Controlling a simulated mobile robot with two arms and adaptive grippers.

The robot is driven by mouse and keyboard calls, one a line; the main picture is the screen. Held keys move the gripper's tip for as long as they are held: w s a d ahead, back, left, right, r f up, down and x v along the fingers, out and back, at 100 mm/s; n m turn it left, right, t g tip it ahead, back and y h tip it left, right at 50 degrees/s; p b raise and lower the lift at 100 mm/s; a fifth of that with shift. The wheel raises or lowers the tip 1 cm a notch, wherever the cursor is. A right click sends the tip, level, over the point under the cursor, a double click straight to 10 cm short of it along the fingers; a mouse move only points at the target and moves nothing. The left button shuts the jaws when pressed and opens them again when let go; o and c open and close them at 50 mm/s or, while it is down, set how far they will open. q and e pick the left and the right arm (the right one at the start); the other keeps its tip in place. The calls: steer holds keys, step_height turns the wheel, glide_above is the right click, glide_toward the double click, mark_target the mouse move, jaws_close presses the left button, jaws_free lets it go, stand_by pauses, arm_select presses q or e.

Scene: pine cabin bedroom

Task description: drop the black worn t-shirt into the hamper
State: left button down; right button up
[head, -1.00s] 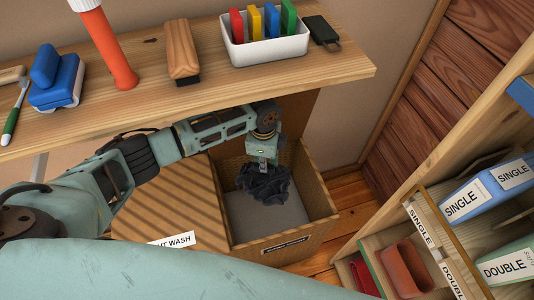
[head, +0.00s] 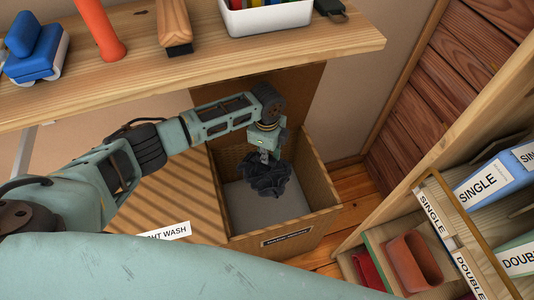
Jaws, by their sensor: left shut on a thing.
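The black worn t-shirt (head: 268,182) is a crumpled dark bundle. My left gripper (head: 266,156) is shut on it from above and points down. The t-shirt hangs within the outline of the open box-shaped hamper (head: 317,221), over its pale grey floor; I cannot tell whether it touches the floor. The hamper has wicker-brown walls and a label on its front that is too small to read surely. My right gripper is not in view.
A lidded hamper (head: 160,200) with a partly hidden label ending "HT WASH" stands left of the open one. A wooden shelf (head: 110,93) overhangs behind my left arm. A shelf unit with labelled boxes (head: 487,193) stands at right.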

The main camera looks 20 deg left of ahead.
arm_select(q)
steer(key=shift+f, duration=0.1)
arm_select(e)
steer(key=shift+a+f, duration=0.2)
arm_select(q)
steer(key=c, duration=1.7)
jaws_free()
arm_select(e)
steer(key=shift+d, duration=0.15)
